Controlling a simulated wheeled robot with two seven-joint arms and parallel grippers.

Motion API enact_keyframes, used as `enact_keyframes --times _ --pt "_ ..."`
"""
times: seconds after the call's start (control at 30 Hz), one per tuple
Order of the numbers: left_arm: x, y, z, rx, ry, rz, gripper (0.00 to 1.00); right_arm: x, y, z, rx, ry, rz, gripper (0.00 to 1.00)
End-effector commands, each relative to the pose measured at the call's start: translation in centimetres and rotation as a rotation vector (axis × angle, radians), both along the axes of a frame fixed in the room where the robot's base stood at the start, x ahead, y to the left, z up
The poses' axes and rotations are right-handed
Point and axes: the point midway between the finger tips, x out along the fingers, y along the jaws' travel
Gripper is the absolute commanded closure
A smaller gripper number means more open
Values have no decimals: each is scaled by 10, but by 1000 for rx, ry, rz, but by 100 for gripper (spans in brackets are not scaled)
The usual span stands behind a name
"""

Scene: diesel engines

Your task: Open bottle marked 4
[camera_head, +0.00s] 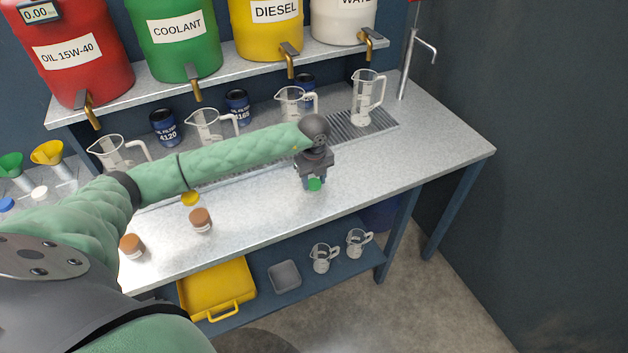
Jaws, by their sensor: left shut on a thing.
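My left gripper (314,178) points down over the right part of the workbench (440,150), shut on a small green cap (314,184). I cannot tell whether a bottle is attached to the cap. Two small bottles with brown caps stand at the bench's front: one in the middle (201,221) and one farther left (132,246). A yellow round cap (190,199) shows just behind the middle one. No number 4 is readable on any bottle. My right gripper is out of view.
Glass jugs (205,125) and blue oil filters (163,127) stand along the back. A tall jug (367,98) stands on the drain grate at right. Funnels (48,153) are at left. Drums with taps sit on the shelf above. Bench right of my gripper is clear.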

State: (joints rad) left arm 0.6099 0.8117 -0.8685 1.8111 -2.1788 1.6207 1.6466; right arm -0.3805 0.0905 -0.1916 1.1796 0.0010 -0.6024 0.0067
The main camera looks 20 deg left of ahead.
Motion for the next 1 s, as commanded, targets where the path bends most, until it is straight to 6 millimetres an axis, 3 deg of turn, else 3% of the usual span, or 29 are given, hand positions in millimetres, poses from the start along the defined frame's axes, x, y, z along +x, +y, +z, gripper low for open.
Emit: enact_keyframes --times 0.27,0.3,0.4,0.83,0.93,1.0 --pt "0 0 -3 0 0 0 84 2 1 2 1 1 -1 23" --pt "0 0 -2 0 0 0 51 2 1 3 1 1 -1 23" --pt "0 0 -2 0 0 0 34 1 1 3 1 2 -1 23" --pt "0 0 2 0 0 0 34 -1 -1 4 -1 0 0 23" --pt "0 0 5 0 -2 0 34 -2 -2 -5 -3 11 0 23" --pt "1 1 10 1 -2 0 34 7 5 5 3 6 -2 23"
